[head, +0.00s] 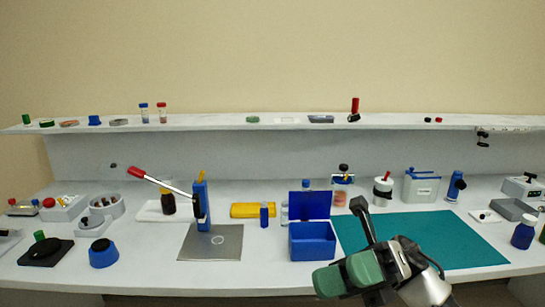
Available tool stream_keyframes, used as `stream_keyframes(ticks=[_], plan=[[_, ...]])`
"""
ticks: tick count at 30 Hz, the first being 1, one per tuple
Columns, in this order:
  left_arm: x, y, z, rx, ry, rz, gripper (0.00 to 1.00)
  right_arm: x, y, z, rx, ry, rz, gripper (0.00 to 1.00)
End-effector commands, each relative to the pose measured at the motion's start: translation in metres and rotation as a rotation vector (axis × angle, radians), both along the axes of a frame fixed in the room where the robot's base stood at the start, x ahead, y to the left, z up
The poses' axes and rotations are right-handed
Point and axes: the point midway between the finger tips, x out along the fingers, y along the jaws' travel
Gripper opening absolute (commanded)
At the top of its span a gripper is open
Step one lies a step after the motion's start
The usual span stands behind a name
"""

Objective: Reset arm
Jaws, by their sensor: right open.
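My right gripper (352,243) is in the lower right middle of the head view, reaching in from the bottom edge. Its jaws are apart and I see nothing between them. It appears in front of the teal mat (455,235) and just right of the open blue box (312,242). It hides the mat's front left part; I cannot tell its height above the bench. My left gripper is not in view.
A blue press (202,207) with a raised red-tipped lever stands on a grey plate (221,250). A yellow case (252,210) lies behind. Bottles and containers line the bench's back and right; a shelf (220,122) runs above. The mat's right part is clear.

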Motion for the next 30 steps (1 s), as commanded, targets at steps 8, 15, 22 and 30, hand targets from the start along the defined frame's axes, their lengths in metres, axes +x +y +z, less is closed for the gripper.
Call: stream_keyframes(ticks=[8,15,22,30], plan=[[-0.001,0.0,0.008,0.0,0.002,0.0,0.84,0.155,-0.029,-0.138,0.133,0.856,-0.492,0.48],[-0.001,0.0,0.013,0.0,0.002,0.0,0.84,0.186,-0.074,-0.314,0.16,1.447,-0.808,0.48],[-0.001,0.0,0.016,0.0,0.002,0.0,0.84,0.135,-0.112,-0.478,0.144,1.938,-1.065,0.48],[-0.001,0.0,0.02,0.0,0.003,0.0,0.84,0.001,-0.141,-0.633,0.081,2.45,-1.338,0.48]])
